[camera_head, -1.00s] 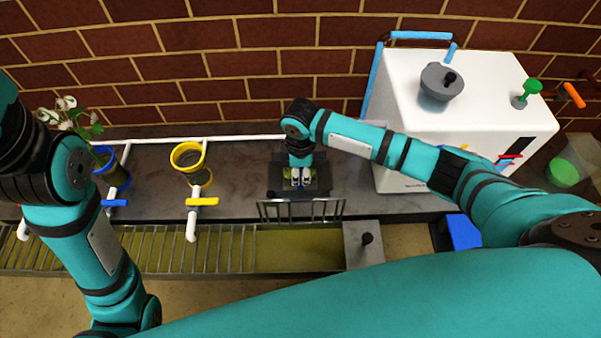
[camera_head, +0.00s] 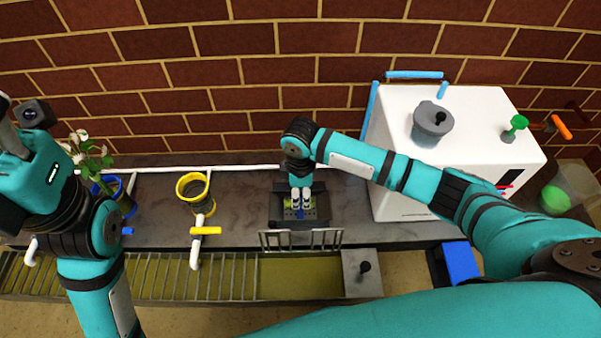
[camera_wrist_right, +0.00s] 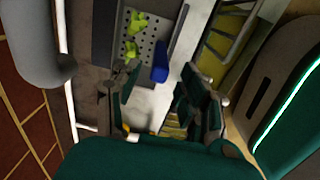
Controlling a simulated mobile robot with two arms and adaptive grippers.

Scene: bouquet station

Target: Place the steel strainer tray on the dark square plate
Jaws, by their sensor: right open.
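The steel strainer tray (camera_wrist_right: 147,28) is a perforated grey sheet in the right wrist view, with light-green pieces and a blue block on it. It lies over the dark square plate (camera_wrist_right: 103,30), whose dark edge shows beside it. In the head view, the plate (camera_head: 280,213) is on the counter, and my right gripper (camera_head: 301,205) hides part of the tray. My right gripper (camera_wrist_right: 160,98) is open with nothing between its fingers, just beside the tray. My left gripper (camera_head: 12,135) is partly cut off at the left edge; its fingers are unclear.
A white box (camera_head: 400,170) with a grey pot (camera_head: 432,122) on top stands to the right. A yellow-rimmed cup (camera_head: 193,187) and a flower vase (camera_head: 122,200) stand to the left. A metal rack (camera_head: 301,240) and grating (camera_head: 190,275) lie in front.

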